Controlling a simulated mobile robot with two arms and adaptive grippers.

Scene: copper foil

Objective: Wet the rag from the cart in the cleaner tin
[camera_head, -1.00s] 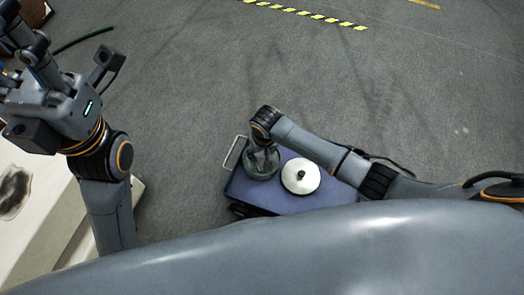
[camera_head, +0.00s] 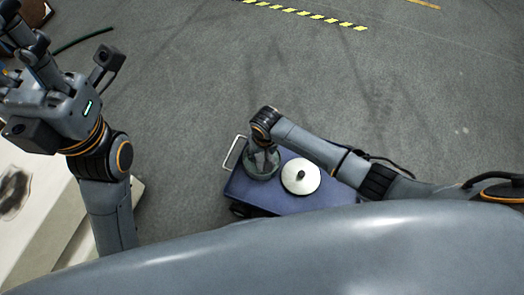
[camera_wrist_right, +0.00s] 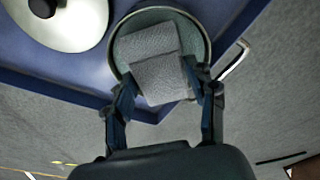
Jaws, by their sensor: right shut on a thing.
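A grey textured rag (camera_wrist_right: 160,80) shows in the right wrist view between the fingers of my right gripper (camera_wrist_right: 168,90), which is shut on it. Another grey cloth layer (camera_wrist_right: 148,42) lies behind it, inside a round grey-green container; I cannot tell whether it is the same rag. The round container (camera_head: 248,170) stands on the blue cart's left part, with my right gripper (camera_head: 262,162) pointing down at its opening. A white round tin or lid with a dark knob (camera_head: 291,184) stands beside it. My left gripper (camera_head: 22,38) is far left, its fingertips partly cut off.
The blue cart (camera_head: 310,203) has a metal handle (camera_head: 232,153) at its left end. A pale table (camera_head: 40,225) with a dark stain stands at the left. The grey floor beyond the cart is clear up to a yellow-black strip (camera_head: 310,14).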

